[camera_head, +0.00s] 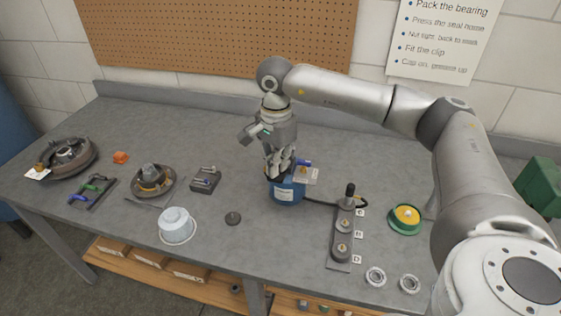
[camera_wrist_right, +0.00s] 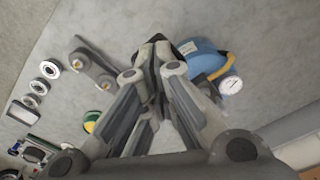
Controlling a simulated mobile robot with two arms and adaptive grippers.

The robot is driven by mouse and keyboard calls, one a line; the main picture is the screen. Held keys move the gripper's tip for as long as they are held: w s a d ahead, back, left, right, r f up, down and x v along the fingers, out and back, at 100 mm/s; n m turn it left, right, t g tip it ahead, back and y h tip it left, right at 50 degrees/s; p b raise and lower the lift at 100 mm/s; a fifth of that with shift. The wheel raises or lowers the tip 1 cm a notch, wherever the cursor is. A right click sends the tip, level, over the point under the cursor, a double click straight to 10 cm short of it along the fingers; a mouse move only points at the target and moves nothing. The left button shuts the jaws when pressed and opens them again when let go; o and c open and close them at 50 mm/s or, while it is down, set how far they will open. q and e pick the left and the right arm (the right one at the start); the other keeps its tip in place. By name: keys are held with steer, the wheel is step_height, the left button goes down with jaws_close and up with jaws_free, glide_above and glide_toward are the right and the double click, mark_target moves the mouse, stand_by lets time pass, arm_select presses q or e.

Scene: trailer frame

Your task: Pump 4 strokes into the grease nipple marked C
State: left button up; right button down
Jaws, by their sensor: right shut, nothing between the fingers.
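The blue grease pump (camera_head: 287,194) stands upright on the bench; it also shows in the wrist view (camera_wrist_right: 203,58), with a round white gauge (camera_wrist_right: 231,85). A dark hose runs from it to a black coupler (camera_head: 350,191) standing at the C end of the grey nipple block (camera_head: 341,254). The other brass nipples along the block stand uncovered beside their letter tags. My right gripper (camera_head: 281,168) points down at the pump's top, shut and empty; its fingertips (camera_wrist_right: 154,50) hide part of the pump. Whether they touch it I cannot tell. My left gripper is out of view.
A green-rimmed tin (camera_head: 406,219) and two bearing rings (camera_head: 375,277) lie right of the block. A white tub (camera_head: 176,226), a hub (camera_head: 153,181) and a brake drum (camera_head: 67,157) are to the left.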

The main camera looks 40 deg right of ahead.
mark_target(276, 180)
steer(key=shift+s+a+f+b, duration=0.1)
steer(key=shift+f+b, duration=0.35)
steer(key=shift+f, duration=0.15)
steer(key=shift+s+a+f+b, duration=0.1)
steer(key=shift+f+b, duration=0.35)
steer(key=shift+f, duration=0.15)
steer(key=shift+f+b, duration=0.95)
steer(key=shift+f, duration=0.25)
steer(key=shift+w+d+r+p, duration=0.2)
steer(key=shift+r+p, duration=0.4)
steer(key=shift+r, duration=0.45)
steer(key=shift+w+d+r+p, duration=0.15)
steer(key=shift+r+p, duration=0.45)
steer(key=shift+r, duration=0.45)
steer(key=shift+w+d+r+p, duration=0.2)
steer(key=shift+r+p, duration=0.4)
steer(key=shift+r, duration=0.45)
steer(key=shift+f, duration=0.1)
